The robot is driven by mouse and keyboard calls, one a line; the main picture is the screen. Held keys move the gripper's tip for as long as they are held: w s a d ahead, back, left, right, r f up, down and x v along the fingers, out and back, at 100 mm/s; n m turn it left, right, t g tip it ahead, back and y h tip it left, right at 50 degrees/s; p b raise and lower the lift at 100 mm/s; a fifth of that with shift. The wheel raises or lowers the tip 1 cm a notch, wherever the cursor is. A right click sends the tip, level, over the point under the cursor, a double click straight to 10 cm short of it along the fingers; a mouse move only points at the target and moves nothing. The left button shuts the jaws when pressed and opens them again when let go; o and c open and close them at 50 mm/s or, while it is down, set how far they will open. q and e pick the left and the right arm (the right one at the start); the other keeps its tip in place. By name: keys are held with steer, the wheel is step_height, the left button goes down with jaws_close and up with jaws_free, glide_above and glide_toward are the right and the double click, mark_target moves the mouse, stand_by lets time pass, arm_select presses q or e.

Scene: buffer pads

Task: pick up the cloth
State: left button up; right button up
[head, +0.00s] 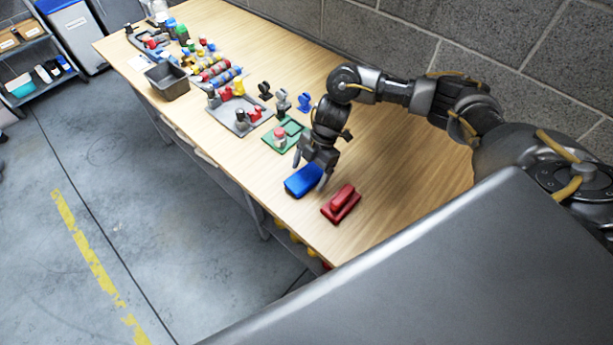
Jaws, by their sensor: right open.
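The jaws are open, with nothing visibly gripped. My left gripper is out of view.
A red block with a raised grip (342,203) lies close to the right of the blue piece. A green tray (297,142), a grey tray (241,128) and a dark bin (167,82) stand farther along the table (385,185). A block wall runs behind.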

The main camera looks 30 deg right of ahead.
mark_target(304, 177)
steer(key=c, duration=1.1)
steer(key=shift+r, duration=0.45)
step_height(304, 177, up, 2)
steer(key=shift+r, duration=0.1)
steer(key=s+a+r, duration=0.1)
steer(key=s+r, duration=0.2)
steer(key=s, duration=0.1)
steer(key=s+a+r, duration=0.2)
steer(key=s+r, duration=0.1)
steer(key=s, duration=0.2)
steer(key=s+a+r, duration=0.1)
steer(key=s+r, duration=0.2)
steer(key=s, duration=0.1)
steer(key=shift+s+a+r, duration=0.15)
steer(key=shift+a+r, duration=0.1)
steer(key=shift+r, duration=0.15)
